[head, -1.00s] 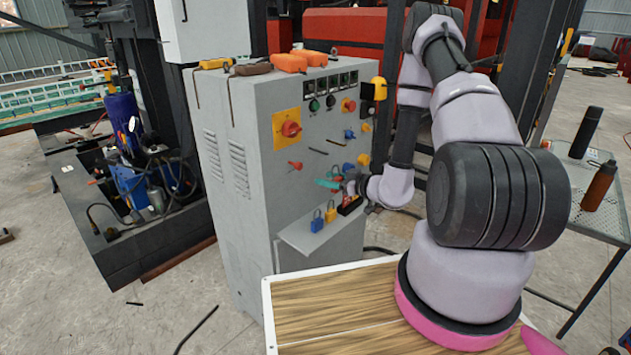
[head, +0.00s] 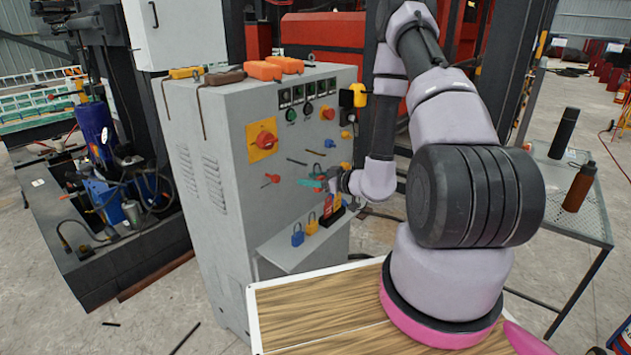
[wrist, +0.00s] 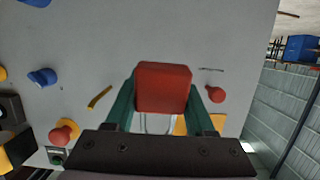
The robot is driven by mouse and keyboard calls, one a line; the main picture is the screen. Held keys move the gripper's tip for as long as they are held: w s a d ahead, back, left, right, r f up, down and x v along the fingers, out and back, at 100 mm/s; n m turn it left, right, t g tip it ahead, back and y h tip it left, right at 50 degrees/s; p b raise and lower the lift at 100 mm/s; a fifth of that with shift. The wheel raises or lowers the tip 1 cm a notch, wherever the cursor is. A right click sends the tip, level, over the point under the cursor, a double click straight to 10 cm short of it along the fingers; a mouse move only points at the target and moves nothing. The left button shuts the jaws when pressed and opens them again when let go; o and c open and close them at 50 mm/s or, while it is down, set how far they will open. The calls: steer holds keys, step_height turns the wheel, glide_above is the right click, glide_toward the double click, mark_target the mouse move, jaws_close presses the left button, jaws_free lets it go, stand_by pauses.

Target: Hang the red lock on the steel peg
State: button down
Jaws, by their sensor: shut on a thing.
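The red lock (wrist: 163,87) is held between the teal fingers of my gripper (wrist: 163,100) in the wrist view. Part of its metal shackle shows below its body there. In the head view my gripper (head: 322,183) is in front of the cabinet panel, above the shelf, and the lock is small and partly hidden. A thin dark rod (head: 297,162) on the panel looks like the steel peg, to the upper left of my gripper. The lock is apart from it. In the wrist view I cannot tell which rod is the steel one.
The grey cabinet (head: 225,180) carries a rotary switch (head: 263,139), a red knob (head: 270,179) and a blue knob (head: 330,143). A blue lock (head: 298,234) and a yellow lock (head: 312,224) stand at the shelf (head: 285,255). A brass-coloured rod (wrist: 99,97) projects near the lock.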

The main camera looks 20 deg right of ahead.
mark_target(288, 175)
steer(key=shift+r+x, duration=0.15)
steer(key=shift+x, duration=0.7)
steer(key=shift+r+x, duration=0.2)
steer(key=shift+x, duration=0.65)
steer(key=shift+r+x, duration=0.15)
steer(key=shift+x, duration=0.65)
steer(key=shift+w+a+f, duration=0.25)
steer(key=shift+w+a, duration=0.2)
steer(key=shift+w, duration=0.05)
steer(key=shift+c, duration=0.9)
jaws_free()
